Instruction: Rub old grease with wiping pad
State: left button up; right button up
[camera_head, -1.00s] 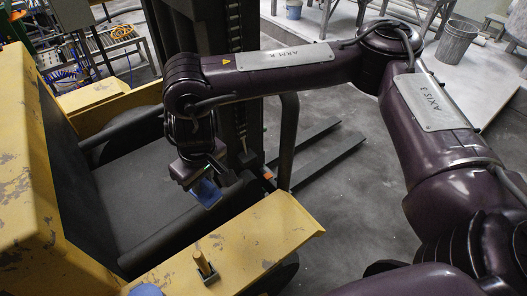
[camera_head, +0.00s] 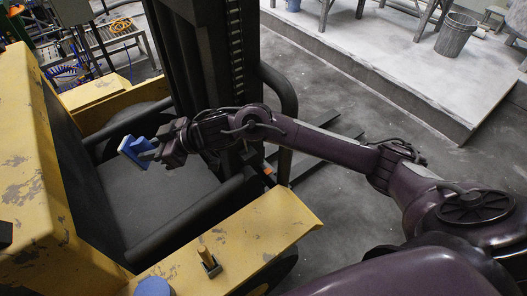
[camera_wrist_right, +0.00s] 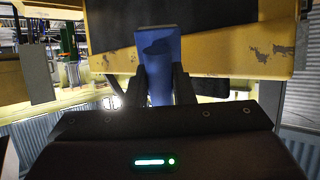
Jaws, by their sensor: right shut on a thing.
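My right gripper (camera_head: 151,152) is shut on the blue wiping pad (camera_head: 133,153) and holds it out to the left, over the dark seat area (camera_head: 150,200) of a yellow forklift. In the right wrist view the pad (camera_wrist_right: 160,52) stands up between the two dark fingers (camera_wrist_right: 161,92), in front of a worn yellow panel (camera_wrist_right: 215,50). I cannot make out the old grease with certainty. I cannot tell from these frames if the pad touches anything. My left gripper is not in view.
The forklift's yellow body (camera_head: 30,180) is at the left, with a yellow ledge (camera_head: 250,230) and a short lever (camera_head: 208,260) in front. Its black mast (camera_head: 205,60) stands behind my arm. A blue round thing (camera_head: 154,287) shows at the bottom edge.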

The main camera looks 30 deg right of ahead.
jog(key=s+d+f+m+t+h+p, duration=0.1)
jog(key=d+f+m+t+h, duration=0.3)
jog(key=d, duration=0.6)
jog(key=s+d+f+m+t+h, duration=0.1)
jog(key=s+d+f+m+t, duration=0.15)
jog(key=d+f, duration=0.55)
jog(key=s+d+f+m+t+h+p, duration=0.1)
jog(key=d+f+m+t+h, duration=0.25)
jog(key=d, duration=0.85)
jog(key=shift+n, duration=0.3)
jog(key=w+b, duration=0.1)
jog(key=w, duration=0.1)
jog(key=w+b, duration=0.1)
jog(key=w, duration=0.1)
jog(key=w+b, duration=0.1)
jog(key=w, duration=0.1)
jog(key=shift+a+r, duration=0.3)
jog(key=shift+a, duration=0.05)
